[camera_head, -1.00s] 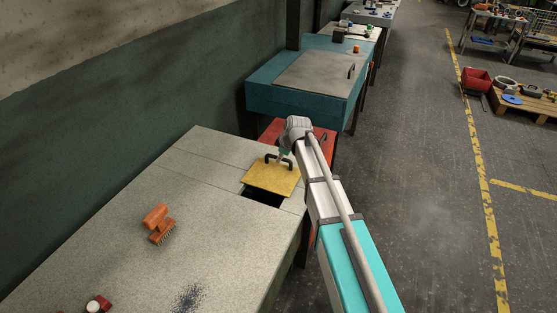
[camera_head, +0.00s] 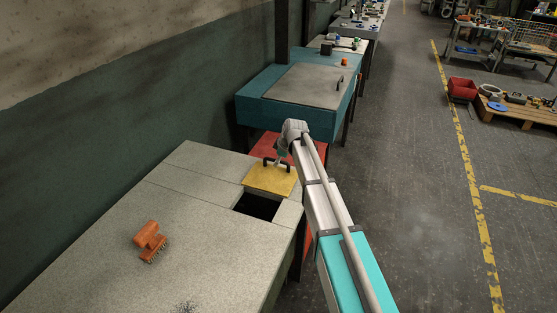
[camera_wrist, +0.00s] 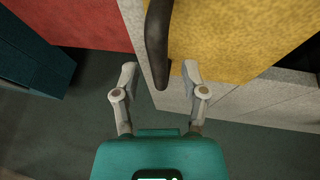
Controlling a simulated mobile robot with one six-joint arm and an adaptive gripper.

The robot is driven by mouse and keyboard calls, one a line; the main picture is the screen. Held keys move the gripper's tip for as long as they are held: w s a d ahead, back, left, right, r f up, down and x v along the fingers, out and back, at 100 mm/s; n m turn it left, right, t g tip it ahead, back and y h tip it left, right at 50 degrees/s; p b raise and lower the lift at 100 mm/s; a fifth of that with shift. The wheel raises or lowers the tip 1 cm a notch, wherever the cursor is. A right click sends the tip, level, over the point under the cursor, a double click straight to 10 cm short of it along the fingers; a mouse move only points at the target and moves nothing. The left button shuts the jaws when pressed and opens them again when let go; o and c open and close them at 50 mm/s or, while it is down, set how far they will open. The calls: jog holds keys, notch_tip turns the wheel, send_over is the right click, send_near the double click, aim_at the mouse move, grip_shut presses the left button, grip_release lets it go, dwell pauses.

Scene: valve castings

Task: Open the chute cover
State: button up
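The chute cover is a flat yellow plate (camera_head: 270,181) with a black bar handle (camera_head: 269,162), on the far right corner of the speckled bench. It lies beyond a dark rectangular chute opening (camera_head: 257,207), which is largely exposed. My gripper (camera_head: 281,155) is at the handle, its fingers partly hidden by my arm in the head view. In the wrist view my gripper (camera_wrist: 160,72) has its two fingers spread, with the black handle (camera_wrist: 157,45) between them and visible gaps on both sides. The yellow cover (camera_wrist: 225,40) fills the upper right there.
An orange brush (camera_head: 150,241) lies on the bench (camera_head: 200,230), left of the opening. A red surface (camera_head: 312,150) and a teal bench with a grey lid (camera_head: 305,85) stand beyond the cover.

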aim_at(270, 184)
jog(key=shift+s, duration=0.1)
jog(key=shift+s+a, duration=0.3)
jog(key=shift+s, duration=0.5)
jog(key=s, duration=0.2)
jog(key=s+a, duration=0.1)
jog(key=s, duration=0.1)
jog(key=s+a, duration=0.1)
jog(key=s, duration=0.1)
jog(key=shift+s+a, duration=0.15)
jog(key=shift+s+r+p, duration=0.35)
jog(key=shift+r+p, duration=0.4)
jog(key=shift+r, duration=0.05)
jog(key=p+v, duration=1.2)
jog(key=v, duration=0.1)
jog(key=s+d+f+m+g+h+b, duration=0.2)
jog(key=s+d+f+m+b, duration=0.2)
jog(key=s+d+m, duration=0.6)
jog(key=shift+s+d+f+h+b, duration=0.35)
jog(key=shift+s+d+f, duration=0.7)
jog(key=shift+s+d, duration=0.8)
jog(key=shift+a, duration=0.2)
